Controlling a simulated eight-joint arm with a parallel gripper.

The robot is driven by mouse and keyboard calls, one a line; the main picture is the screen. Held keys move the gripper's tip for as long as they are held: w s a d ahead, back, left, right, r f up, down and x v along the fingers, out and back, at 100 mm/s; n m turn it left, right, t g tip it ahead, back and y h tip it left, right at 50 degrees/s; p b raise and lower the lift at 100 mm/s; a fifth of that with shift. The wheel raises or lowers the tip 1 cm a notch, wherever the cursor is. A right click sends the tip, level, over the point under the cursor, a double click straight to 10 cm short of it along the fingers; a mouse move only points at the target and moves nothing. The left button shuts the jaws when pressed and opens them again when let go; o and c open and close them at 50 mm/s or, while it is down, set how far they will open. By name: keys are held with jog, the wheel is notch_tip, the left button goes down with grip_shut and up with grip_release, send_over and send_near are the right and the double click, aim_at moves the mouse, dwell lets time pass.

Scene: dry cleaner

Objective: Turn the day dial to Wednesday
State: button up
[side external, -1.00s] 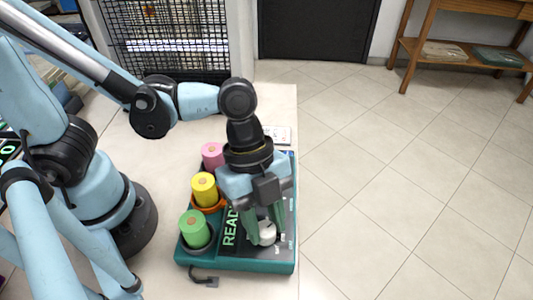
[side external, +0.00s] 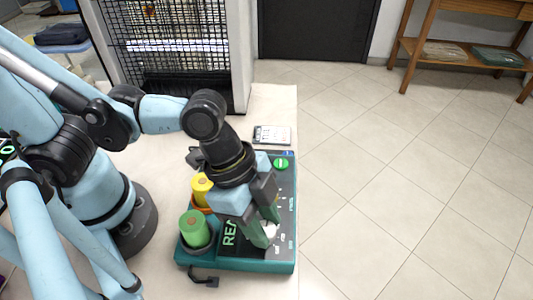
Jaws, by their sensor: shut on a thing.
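The day dial is a small white knob (side external: 270,230) on the dark top of a teal device (side external: 285,266), near its front right. Small pale marks ring the dial, too small to read. My gripper (side external: 268,232) points down over the device, tilted, with its green fingers shut on the dial. The fingers hide most of the knob, so its pointer direction cannot be told.
A green roll (side external: 195,229) and a yellow roll (side external: 202,188) stand in holders on the device's left side. A green round button (side external: 281,164) is at its back right. A small card-like item (side external: 272,134) lies behind the device. The counter's right edge is close.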

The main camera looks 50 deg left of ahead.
jog(key=shift+s+n, duration=0.1)
jog(key=shift+n, duration=0.8)
jog(key=shift+d+t, duration=0.1)
jog(key=shift+t, duration=0.2)
jog(key=o, duration=1)
jog(key=shift+o, duration=0.2)
jog(key=shift+r, duration=0.1)
jog(key=v, duration=1.2)
jog(key=shift+d, duration=0.15)
